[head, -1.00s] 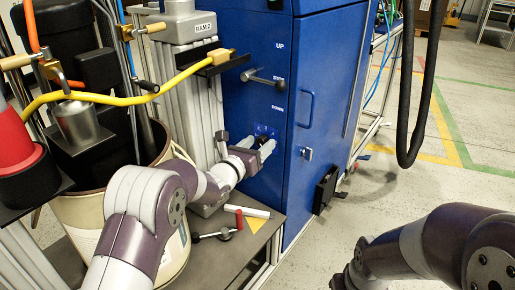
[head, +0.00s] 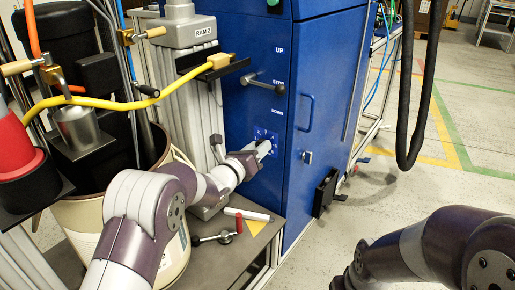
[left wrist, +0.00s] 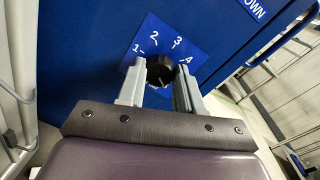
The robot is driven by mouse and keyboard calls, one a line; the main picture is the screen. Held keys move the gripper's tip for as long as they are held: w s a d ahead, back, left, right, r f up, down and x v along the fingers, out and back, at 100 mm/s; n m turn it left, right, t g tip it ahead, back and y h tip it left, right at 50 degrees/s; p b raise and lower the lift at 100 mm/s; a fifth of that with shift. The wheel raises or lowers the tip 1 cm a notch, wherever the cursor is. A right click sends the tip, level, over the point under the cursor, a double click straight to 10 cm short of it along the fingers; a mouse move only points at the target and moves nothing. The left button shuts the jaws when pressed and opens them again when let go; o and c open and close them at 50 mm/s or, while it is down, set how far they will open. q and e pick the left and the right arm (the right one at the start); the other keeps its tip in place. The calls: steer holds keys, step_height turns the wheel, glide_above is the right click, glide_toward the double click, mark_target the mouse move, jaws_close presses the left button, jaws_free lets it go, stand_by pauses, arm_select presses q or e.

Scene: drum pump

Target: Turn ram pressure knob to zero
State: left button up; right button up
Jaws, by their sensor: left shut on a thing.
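The ram pressure knob (left wrist: 160,70) is a round black knob on a blue dial plate (left wrist: 190,48) with white numbers 1 to 4 around its upper side. My left gripper (left wrist: 160,88) is shut on the knob, one grey finger on each side of it. A light mark shows on the knob's lower edge in the left wrist view. In the head view my left gripper (head: 262,149) reaches the dial plate (head: 266,134) on the blue cabinet and hides the knob. My right arm shows at the lower right, but its gripper does not.
A cabinet handle (head: 306,111) is to the right. A red-handled tool (head: 215,236) lies on the grey platform below. A yellow hose (head: 130,100) crosses the left.

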arm_select(q)
steer(key=m+p, duration=0.6)
steer(key=m, duration=0.1)
steer(key=m+h+p, duration=0.1)
steer(key=m+p, duration=0.5)
steer(key=m, duration=0.1)
steer(key=m+p, duration=0.6)
steer(key=m, duration=0.2)
steer(key=shift+a+f+h+p, duration=0.1)
steer(key=shift+f+h+p, duration=0.2)
steer(key=shift+h+p, duration=0.1)
stand_by(2.3)
stand_by(0.4)
